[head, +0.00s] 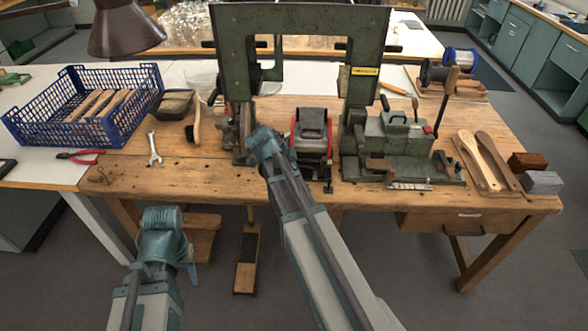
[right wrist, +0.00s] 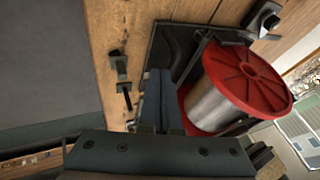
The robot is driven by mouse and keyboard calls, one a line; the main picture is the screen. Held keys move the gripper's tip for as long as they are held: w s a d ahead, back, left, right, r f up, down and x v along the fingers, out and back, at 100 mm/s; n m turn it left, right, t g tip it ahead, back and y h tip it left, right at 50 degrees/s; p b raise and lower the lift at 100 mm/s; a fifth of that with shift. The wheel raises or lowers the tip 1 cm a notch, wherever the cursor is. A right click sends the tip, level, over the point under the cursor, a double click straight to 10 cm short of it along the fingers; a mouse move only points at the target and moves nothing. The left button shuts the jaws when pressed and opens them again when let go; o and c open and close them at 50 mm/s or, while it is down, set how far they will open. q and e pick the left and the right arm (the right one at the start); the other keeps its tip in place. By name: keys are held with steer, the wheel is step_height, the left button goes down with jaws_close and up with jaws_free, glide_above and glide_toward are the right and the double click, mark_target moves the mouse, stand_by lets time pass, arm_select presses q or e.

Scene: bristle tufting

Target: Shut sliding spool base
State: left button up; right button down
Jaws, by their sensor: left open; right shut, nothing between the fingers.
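The spool (right wrist: 235,85) has red flanges and silver wire and sits on a dark base plate (right wrist: 170,45) in the right wrist view. In the head view the red spool housing (head: 311,135) with its black top stands mid-bench, between the green frame's uprights. My right gripper (right wrist: 158,75) is shut and empty, its fingertips beside the spool at the base plate; I cannot tell whether they touch. In the head view the right gripper (head: 262,138) is just left of the spool. My left gripper (head: 165,225) is low, in front of the bench; its fingertips are not clear.
The tall green frame (head: 300,18) arches over the spool. A green fixture (head: 395,140) stands close on the right. A small dark bracket (right wrist: 122,75) is fixed near the bench edge. A blue basket (head: 85,105), wrench (head: 153,147) and pliers (head: 80,155) lie left.

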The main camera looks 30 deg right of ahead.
steer(key=w+d, duration=0.3)
steer(key=w, duration=0.2)
steer(key=w+d, duration=0.3)
steer(key=w, duration=0.3)
steer(key=w+d, duration=0.4)
steer(key=w, duration=0.1)
steer(key=shift+w, duration=0.3)
steer(key=shift+s, duration=0.1)
